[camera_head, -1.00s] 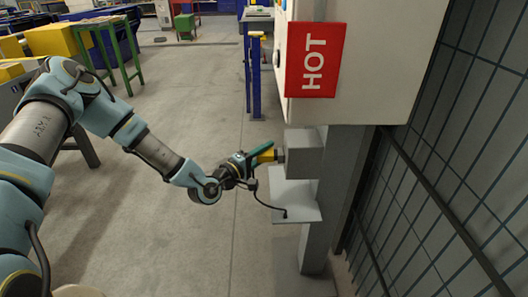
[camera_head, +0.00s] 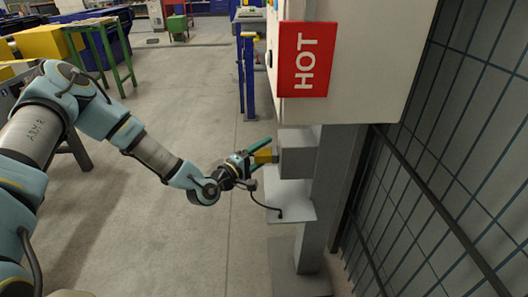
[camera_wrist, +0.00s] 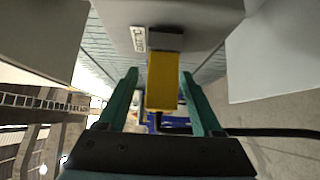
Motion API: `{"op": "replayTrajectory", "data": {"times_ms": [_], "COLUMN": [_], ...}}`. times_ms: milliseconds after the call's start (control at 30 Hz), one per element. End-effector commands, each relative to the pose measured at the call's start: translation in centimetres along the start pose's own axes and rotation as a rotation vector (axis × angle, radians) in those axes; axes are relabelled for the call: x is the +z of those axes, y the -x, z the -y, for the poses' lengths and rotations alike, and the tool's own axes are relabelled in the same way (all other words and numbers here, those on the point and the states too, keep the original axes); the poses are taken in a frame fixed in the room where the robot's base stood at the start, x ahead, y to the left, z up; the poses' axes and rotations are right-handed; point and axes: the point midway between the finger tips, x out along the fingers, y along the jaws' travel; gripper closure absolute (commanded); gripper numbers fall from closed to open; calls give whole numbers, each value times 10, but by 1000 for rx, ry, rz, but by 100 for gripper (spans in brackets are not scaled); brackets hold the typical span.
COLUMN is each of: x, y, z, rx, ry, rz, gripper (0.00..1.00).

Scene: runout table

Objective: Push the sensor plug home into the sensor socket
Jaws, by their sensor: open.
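The sensor plug (camera_head: 264,156) is a yellow block with a black cable, level with the grey socket box on the post. In the wrist view the plug (camera_wrist: 162,82) points away from me, its front end at the dark sensor socket (camera_wrist: 165,41) on the grey box (camera_head: 298,154). I cannot tell how deep it sits. My gripper (camera_head: 263,149) is open around the plug. In the wrist view its green fingers (camera_wrist: 160,74) stand on either side, with a gap to the yellow body on each side.
A pale shelf (camera_head: 290,203) juts out below the socket box, and the cable runs down to it. A cabinet with a red HOT sign (camera_head: 303,60) hangs above. A mesh fence (camera_head: 460,150) stands on the right.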

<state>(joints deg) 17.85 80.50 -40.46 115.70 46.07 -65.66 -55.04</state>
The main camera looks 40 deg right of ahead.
Motion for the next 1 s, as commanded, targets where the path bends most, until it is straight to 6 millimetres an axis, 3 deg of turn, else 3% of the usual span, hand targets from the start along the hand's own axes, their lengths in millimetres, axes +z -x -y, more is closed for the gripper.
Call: {"op": "replayTrajectory", "data": {"times_ms": [233, 500, 700, 1000], "x": [-1, -1, -1, 0], "y": [16, 69, 98, 108], "z": [1, 2, 1, 0], "rx": [-2, -3, -1, 0], "ry": [1, 2, 1, 0], "rz": [-2, -3, -1, 0], "gripper": [33, 33, 33, 33]}}
